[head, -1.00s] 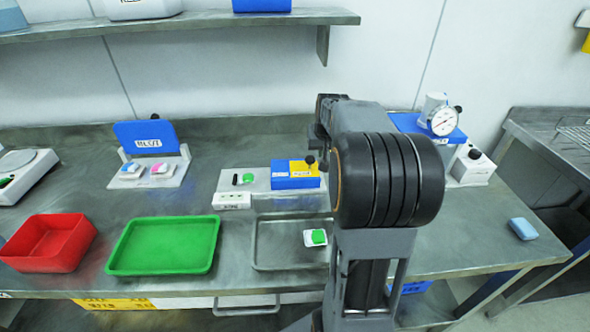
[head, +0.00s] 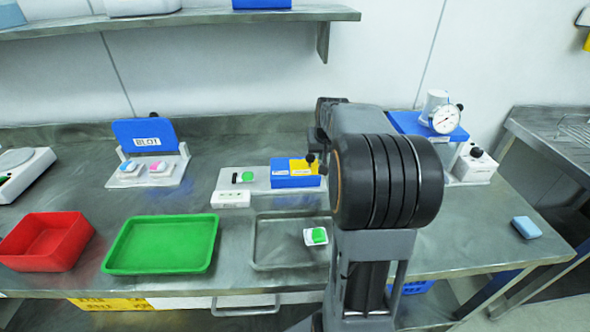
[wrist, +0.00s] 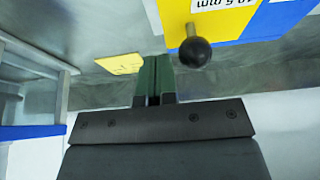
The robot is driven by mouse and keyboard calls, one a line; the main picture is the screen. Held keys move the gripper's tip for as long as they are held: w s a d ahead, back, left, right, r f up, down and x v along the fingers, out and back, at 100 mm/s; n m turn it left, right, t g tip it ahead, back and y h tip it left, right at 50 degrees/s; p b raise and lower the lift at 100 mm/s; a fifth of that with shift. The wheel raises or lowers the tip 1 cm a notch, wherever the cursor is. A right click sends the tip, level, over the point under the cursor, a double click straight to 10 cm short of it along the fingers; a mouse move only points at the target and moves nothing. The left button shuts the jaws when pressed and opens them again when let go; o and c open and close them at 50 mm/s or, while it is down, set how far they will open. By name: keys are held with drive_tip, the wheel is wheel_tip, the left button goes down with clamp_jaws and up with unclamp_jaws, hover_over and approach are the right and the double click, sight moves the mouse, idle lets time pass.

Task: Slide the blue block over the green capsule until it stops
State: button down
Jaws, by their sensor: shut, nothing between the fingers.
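The blue block (head: 293,181), with a yellow top part, sits on a pale base plate (head: 262,191) in the head view. The green capsule (head: 248,176) lies on the same plate, left of the block and apart from it, with a small black piece beside it. A black ball knob (head: 310,158) stands at the block's right end. In the wrist view the knob (wrist: 195,52) and the block's yellow and blue faces (wrist: 285,20) are at upper right. My gripper (wrist: 156,68) is shut and empty, close to the knob in that picture; contact is not visible. The arm hides it in the head view.
A shallow metal tray (head: 262,264) holds a white piece with a green top (head: 316,236). A green tray (head: 160,245) and a red bin (head: 45,242) stand left. A blue stand with a dial gauge (head: 446,120) is at right. A shelf (head: 200,20) hangs above.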

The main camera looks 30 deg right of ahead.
sight(276, 166)
drive_tip(key=shift+f+b, duration=0.85)
drive_tip(key=shift+f, duration=0.45)
drive_tip(key=shift+w+a+p, duration=0.1)
drive_tip(key=shift+w+a, duration=1.05)
drive_tip(key=shift+a, duration=1.15)
drive_tip(key=shift+w+a+p, duration=0.1)
drive_tip(key=shift+w+a, duration=1)
drive_tip(key=shift+a, duration=1.25)
drive_tip(key=shift+w+a+p, duration=0.1)
drive_tip(key=shift+w+a, duration=1.05)
drive_tip(key=shift+a, duration=1.15)
drive_tip(key=shift+s+d, duration=0.1)
drive_tip(key=shift+d, duration=0.05)
drive_tip(key=shift+s+d, duration=0.25)
drive_tip(key=shift+d, duration=0.3)
drive_tip(key=shift+r, duration=0.1)
